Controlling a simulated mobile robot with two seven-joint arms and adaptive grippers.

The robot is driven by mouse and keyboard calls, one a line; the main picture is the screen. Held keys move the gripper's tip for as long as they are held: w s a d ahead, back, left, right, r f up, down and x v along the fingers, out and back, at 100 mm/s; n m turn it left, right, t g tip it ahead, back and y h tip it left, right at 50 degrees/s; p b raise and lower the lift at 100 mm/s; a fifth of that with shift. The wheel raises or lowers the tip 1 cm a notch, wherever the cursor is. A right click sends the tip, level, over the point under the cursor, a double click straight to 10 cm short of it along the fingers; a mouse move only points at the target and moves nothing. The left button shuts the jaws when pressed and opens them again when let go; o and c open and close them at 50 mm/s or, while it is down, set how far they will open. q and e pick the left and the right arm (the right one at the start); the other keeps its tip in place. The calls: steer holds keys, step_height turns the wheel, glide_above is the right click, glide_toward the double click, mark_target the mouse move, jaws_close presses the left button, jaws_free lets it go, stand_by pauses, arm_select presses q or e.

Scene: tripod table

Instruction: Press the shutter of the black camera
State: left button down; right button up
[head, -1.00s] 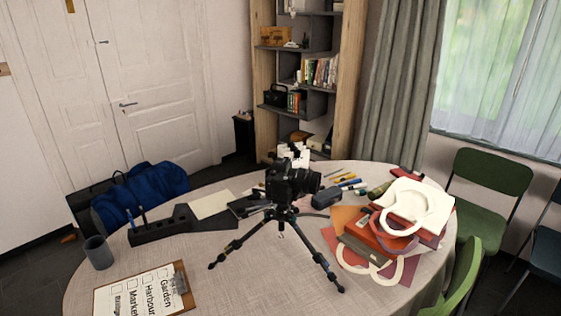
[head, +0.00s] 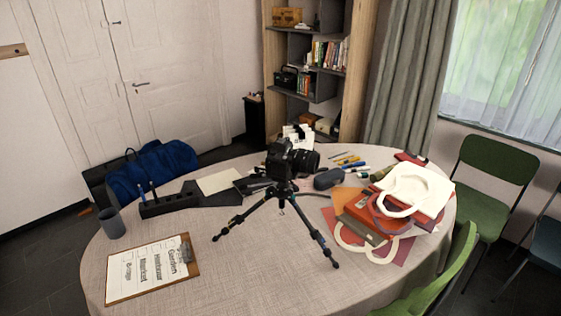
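The black camera (head: 291,160) is mounted on a small black tripod (head: 284,200) near the middle of the round table. Its lens points to the right in the head view. The tripod stands upright with its legs spread on the tablecloth. The shutter button is too small to make out. Neither of my grippers shows in the head view.
The table (head: 225,265) has a light cloth. A clipboard (head: 152,269) and a grey mug (head: 111,223) are at left, a dark organizer (head: 172,204) behind. Bags and papers (head: 415,192) lie at right. Green chairs (head: 490,165) stand right. The front middle is bare.

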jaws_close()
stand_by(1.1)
